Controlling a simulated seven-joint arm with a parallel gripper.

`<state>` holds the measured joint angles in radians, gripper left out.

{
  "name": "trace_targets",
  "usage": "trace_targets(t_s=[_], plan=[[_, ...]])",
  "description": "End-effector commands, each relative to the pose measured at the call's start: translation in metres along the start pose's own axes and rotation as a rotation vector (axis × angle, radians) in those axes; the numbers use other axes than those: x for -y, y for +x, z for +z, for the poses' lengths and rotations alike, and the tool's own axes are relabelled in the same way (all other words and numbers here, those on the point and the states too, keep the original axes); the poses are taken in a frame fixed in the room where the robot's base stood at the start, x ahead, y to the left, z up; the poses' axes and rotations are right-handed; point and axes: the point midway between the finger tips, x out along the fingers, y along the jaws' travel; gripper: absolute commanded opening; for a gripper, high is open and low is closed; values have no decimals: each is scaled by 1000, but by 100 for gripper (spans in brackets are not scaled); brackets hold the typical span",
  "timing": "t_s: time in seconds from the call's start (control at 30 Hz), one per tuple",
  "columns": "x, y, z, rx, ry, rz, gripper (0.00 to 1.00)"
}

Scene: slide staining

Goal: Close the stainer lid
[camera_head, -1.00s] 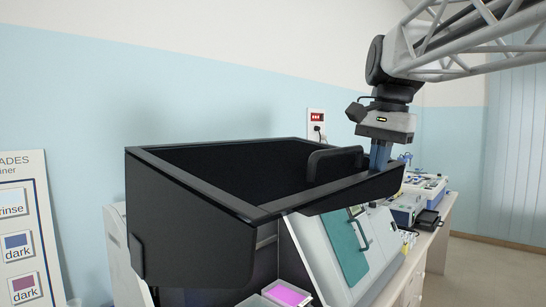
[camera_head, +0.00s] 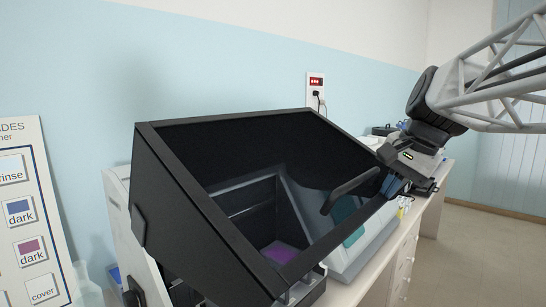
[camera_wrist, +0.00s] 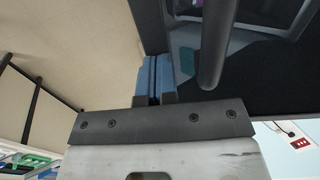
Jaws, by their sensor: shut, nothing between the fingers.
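The stainer lid (camera_head: 160,152) is a black frame with a dark see-through panel, tilted over the stainer and partly open. Its bar handle (camera_head: 350,190) stands out from the panel near the right edge. In the wrist view the handle (camera_wrist: 214,50) runs to the right of the fingers. My gripper (camera_head: 392,188) is shut and empty at the lid's right front edge. In the wrist view my gripper's blue fingers (camera_wrist: 155,75) are together beside the dark lid edge (camera_wrist: 150,22); whether they touch it I cannot tell. The stainer body (camera_head: 345,262) is light grey, partly hidden behind the lid.
A purple tray (camera_head: 280,252) shows through the lid panel inside the stainer. A sign board (camera_head: 40,225) stands at the left. A wall socket (camera_head: 315,88) is behind the lid. Bench drawers (camera_head: 400,250) and open floor lie to the right.

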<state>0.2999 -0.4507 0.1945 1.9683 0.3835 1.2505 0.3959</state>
Motion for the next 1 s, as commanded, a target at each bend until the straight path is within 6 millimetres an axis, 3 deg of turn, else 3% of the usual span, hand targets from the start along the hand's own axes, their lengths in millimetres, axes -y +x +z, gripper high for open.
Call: trace_targets(t_s=[0.47, 0.77, 1.0], plan=[[-34, 72, 0, 2, 1, 2, 0], [-48, 116, 1, 3, 4, -111, 0], [-55, 160, 0, 2, 5, -227, 0]])
